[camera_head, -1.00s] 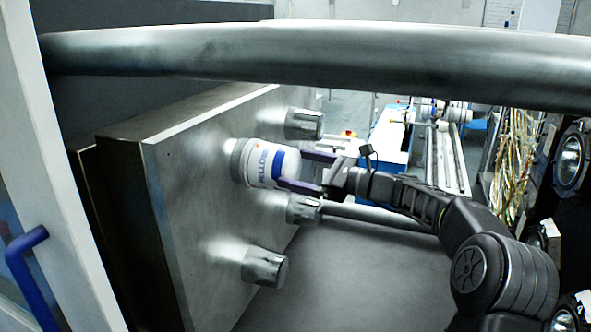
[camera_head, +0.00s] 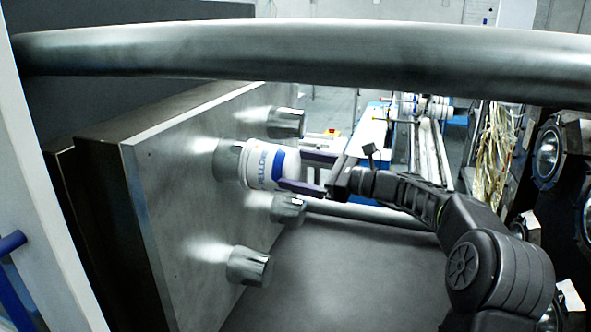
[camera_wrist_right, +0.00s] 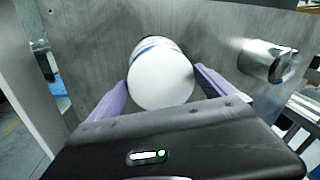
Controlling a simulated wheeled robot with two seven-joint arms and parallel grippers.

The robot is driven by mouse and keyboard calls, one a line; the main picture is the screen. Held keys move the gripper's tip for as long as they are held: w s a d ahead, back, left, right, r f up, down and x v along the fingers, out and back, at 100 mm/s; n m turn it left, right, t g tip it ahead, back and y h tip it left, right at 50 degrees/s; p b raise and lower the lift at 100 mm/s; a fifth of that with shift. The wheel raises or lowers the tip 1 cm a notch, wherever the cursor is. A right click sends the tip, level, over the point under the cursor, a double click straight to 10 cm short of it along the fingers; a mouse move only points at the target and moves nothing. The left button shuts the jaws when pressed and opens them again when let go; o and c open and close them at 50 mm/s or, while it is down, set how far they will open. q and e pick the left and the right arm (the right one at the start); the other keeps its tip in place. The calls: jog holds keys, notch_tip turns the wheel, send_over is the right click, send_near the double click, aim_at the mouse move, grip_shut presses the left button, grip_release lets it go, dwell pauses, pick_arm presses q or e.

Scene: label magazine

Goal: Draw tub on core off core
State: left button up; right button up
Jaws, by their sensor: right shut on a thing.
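A white tub (camera_head: 262,165) with a blue band and lettering sits at a metal core (camera_head: 226,160) on the upright steel plate. The core's outer end is hidden by the tub. My right gripper (camera_head: 285,172) reaches in from the right and is shut on the tub. In the right wrist view the tub's pale round base (camera_wrist_right: 161,82) faces the camera between the two purple fingers. My left gripper is not in view.
Other bare cores stick out of the steel plate (camera_head: 165,185): one above (camera_head: 286,123), one at lower right (camera_head: 288,208) and one below (camera_head: 248,266). A thick bar (camera_head: 300,50) crosses the top. A conveyor (camera_head: 425,150) stands behind.

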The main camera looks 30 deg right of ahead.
jog(key=v, duration=0.6)
jog(key=shift+d, duration=0.55)
dwell(0.5)
jog(key=shift+s, duration=0.15)
jog(key=s+a+b, duration=0.5)
jog(key=s+a, duration=0.2)
jog(key=s, duration=0.2)
jog(key=shift+a, duration=0.35)
dwell(0.6)
jog(key=shift+s+r, duration=0.1)
jog(key=shift+s, duration=0.05)
dwell(0.4)
